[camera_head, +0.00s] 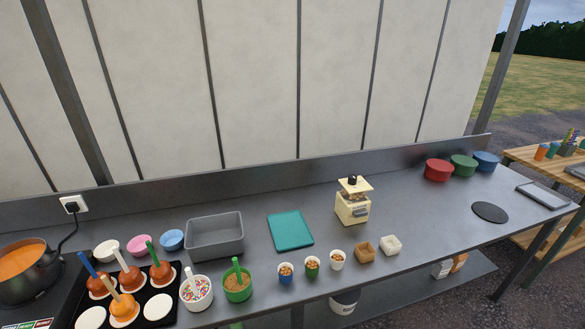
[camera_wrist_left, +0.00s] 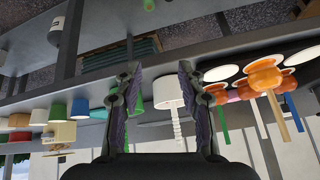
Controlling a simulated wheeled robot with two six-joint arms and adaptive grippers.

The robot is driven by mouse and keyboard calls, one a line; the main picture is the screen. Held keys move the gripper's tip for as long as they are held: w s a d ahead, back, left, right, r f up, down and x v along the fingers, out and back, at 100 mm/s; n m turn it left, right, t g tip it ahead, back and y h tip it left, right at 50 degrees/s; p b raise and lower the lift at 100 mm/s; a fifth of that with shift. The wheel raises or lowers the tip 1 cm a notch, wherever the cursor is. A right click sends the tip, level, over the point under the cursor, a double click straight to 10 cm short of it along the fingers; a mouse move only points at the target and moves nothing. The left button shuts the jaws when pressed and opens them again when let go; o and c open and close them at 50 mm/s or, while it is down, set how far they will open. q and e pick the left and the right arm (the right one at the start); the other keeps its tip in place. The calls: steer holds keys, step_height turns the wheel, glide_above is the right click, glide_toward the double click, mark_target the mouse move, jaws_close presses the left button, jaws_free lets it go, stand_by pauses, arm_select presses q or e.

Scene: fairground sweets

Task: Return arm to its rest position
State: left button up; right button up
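My left gripper (camera_wrist_left: 160,70) shows in the left wrist view with its two dark fingers spread apart. Nothing is held between them; a white cup (camera_wrist_left: 168,90) with a pale stick shows behind the gap. The wrist view is upside down, with the counter and its sweets beyond the fingers. Neither of my grippers nor arms shows in the head view. My right gripper is in neither view.
A steel counter carries a pot (camera_head: 25,270), caramel apples on a black tray, sprinkle cup (camera_head: 196,293), green cup (camera_head: 237,284), grey bin (camera_head: 215,236), teal board (camera_head: 290,231), cream machine (camera_head: 352,203) and coloured bowls (camera_head: 438,170). The counter's right middle is mostly clear.

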arm_select(q)
steer(key=s+d+r+m+g, duration=0.1)
steer(key=s+g, duration=0.2)
steer(key=s, duration=0.3)
steer(key=s+a+f+g, duration=0.1)
steer(key=s+a+f, duration=0.1)
steer(key=f, duration=1.3)
steer(key=s+a+f, duration=0.1)
steer(key=s+f, duration=0.1)
steer(key=f, duration=1.3)
steer(key=s+f+g, duration=0.1)
steer(key=s+f, duration=1.2)
steer(key=s, duration=0.3)
steer(key=shift+s+a+f+n+h+b, duration=0.15)
steer(key=shift+s+a+n+h+b, duration=0.15)
steer(key=shift+a, duration=0.1)
